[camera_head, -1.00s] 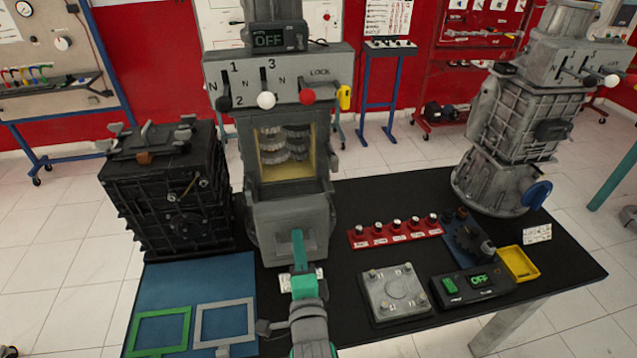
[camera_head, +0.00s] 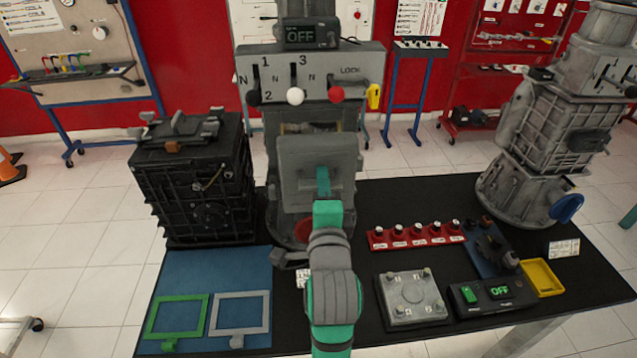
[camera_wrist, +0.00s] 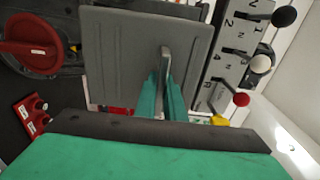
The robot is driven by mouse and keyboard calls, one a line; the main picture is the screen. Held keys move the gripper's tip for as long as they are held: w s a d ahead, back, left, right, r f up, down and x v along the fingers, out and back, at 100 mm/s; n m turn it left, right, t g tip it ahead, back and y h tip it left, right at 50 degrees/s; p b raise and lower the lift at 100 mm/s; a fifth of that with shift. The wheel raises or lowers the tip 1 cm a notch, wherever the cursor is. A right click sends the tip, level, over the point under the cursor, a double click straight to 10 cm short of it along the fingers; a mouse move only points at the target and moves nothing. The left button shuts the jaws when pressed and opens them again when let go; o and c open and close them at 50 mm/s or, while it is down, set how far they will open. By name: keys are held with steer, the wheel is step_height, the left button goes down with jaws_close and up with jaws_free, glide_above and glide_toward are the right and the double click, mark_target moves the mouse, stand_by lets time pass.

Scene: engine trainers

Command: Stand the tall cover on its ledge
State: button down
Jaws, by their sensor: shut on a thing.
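The tall cover (camera_head: 298,166), a flat grey plate with a handle, is upright in front of the middle grey gear trainer. My gripper (camera_head: 322,180) is shut on its handle. In the wrist view, the cover (camera_wrist: 112,50) fills the upper middle, and my fingers (camera_wrist: 162,95) close around the handle (camera_wrist: 166,58). The trainer (camera_head: 310,65) has levers marked 1, 2, 3 and N. The cover hides most of its window; a strip of the opening (camera_head: 300,128) shows above. The ledge is hidden, and I cannot tell whether the cover touches the trainer.
A black engine block (camera_head: 195,185) stands close on the left. A red round part (camera_head: 303,230) is low behind my arm. Green (camera_head: 150,318) and grey (camera_head: 268,312) frames lie on a blue mat. A red knob strip (camera_head: 415,238) and a metal plate (camera_head: 385,300) lie right.

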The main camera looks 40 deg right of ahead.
steer(key=x, duration=0.6)
steer(key=a+x, duration=0.1)
steer(key=x, duration=0.1)
steer(key=shift+w+d+r, duration=0.1)
steer(key=shift+w+d, duration=0.15)
steer(key=shift+w, duration=0.4)
steer(key=shift+d, duration=0.15)
steer(key=shift+s+d, duration=0.15)
steer(key=shift+s, duration=0.1)
steer(key=shift+a, duration=0.3)
steer(key=shift+d, duration=0.15)
stand_by(1.3)
steer(key=shift+f, duration=0.7)
stand_by(0.8)
